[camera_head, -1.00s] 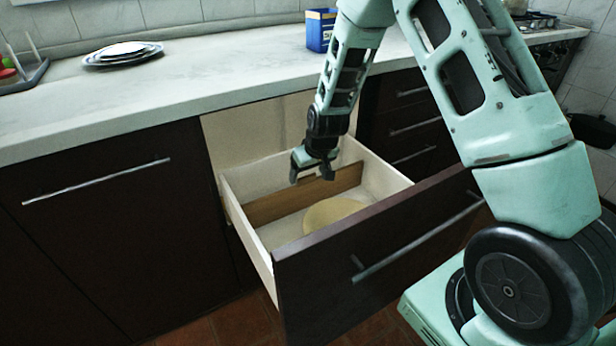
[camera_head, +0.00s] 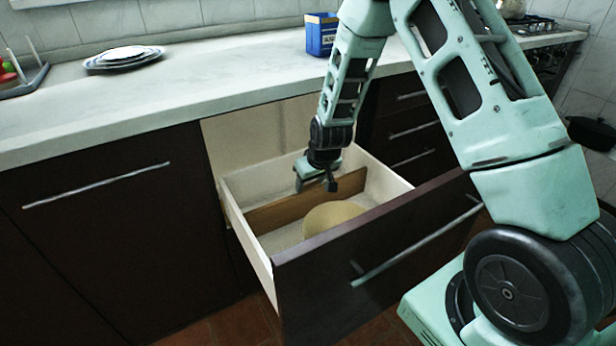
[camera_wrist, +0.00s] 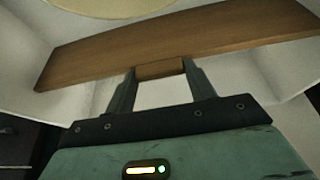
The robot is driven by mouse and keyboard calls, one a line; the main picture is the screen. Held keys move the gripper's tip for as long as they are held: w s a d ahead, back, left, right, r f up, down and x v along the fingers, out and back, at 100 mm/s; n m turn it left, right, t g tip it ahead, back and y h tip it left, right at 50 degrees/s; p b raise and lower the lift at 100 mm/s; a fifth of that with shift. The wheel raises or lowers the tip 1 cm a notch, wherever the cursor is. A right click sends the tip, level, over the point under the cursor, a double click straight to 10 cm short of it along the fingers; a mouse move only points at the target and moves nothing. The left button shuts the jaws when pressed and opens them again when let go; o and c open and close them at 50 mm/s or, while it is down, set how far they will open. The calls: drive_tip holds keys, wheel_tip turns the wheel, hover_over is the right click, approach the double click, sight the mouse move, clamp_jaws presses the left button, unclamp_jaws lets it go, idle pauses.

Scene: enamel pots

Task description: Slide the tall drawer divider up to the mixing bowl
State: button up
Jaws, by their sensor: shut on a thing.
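The tall drawer divider (camera_head: 275,213) is a brown wooden board standing on edge across the open drawer. The mixing bowl (camera_head: 333,216) is pale yellow and sits in front of the divider, toward the drawer front. My gripper (camera_head: 318,184) reaches down into the drawer and is shut on the divider. In the wrist view the fingers (camera_wrist: 160,72) close around a piece of the divider (camera_wrist: 225,35) at its middle. The rim of the bowl (camera_wrist: 105,6) shows beyond it, with a narrow pale gap between. Whether they touch lower down is hidden.
The open drawer (camera_head: 247,247) has pale side walls and a dark front panel (camera_head: 375,255) close to the bowl. The worktop (camera_head: 215,80) overhangs behind, with stacked plates (camera_head: 125,57) and a blue box (camera_head: 321,36). Bare drawer floor lies left of the bowl.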

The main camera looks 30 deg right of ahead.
drive_tip(key=o, duration=1.4)
drive_tip(key=p+v, duration=0.3)
drive_tip(key=v, duration=1.4)
drive_tip(key=shift+r+p, duration=0.25)
drive_tip(key=shift+p, duration=0.1)
